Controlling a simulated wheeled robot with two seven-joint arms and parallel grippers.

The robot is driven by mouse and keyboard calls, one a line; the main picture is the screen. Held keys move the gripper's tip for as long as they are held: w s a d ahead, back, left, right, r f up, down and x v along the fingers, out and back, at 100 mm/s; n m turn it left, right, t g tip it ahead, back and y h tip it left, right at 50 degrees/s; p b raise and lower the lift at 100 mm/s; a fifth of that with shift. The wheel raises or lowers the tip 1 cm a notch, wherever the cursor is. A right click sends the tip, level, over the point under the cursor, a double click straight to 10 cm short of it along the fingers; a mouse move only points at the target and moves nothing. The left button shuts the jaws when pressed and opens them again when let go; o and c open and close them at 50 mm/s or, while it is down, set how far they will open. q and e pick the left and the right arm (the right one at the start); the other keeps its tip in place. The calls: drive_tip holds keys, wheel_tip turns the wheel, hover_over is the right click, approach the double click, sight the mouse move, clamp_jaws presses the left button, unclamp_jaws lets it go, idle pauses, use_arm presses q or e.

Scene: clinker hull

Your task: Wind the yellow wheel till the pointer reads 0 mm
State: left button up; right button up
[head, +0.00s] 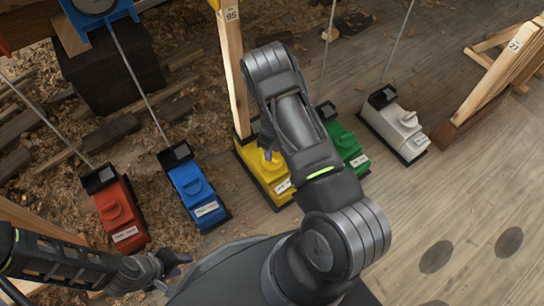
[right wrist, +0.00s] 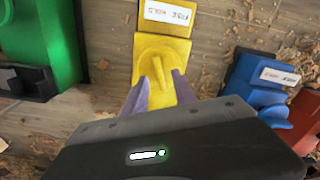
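The yellow wheel (head: 262,160) sits on a yellow box (head: 277,186) with a white label, at the foot of a wooden post, partly hidden by my right arm. In the right wrist view the wheel (right wrist: 158,50) is a round knob with a raised grip bar. My right gripper (right wrist: 161,80) has its two fingers apart, one on each side of the bar, with gaps showing. My left gripper (head: 176,272) is at the lower left, away from the boxes, its fingers apart and empty. I see no pointer that I can read.
Red (head: 118,214), blue (head: 194,188), green (head: 345,145) and white (head: 398,128) boxes with similar knobs stand in the row. Thin rods rise from several of them. A blue-framed dial (head: 95,6) is cut off at top left.

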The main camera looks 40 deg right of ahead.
drive_tip(key=shift+f+b, duration=0.3)
drive_tip(key=shift+f, duration=1.25)
drive_tip(key=shift+c, duration=0.4)
clamp_jaws()
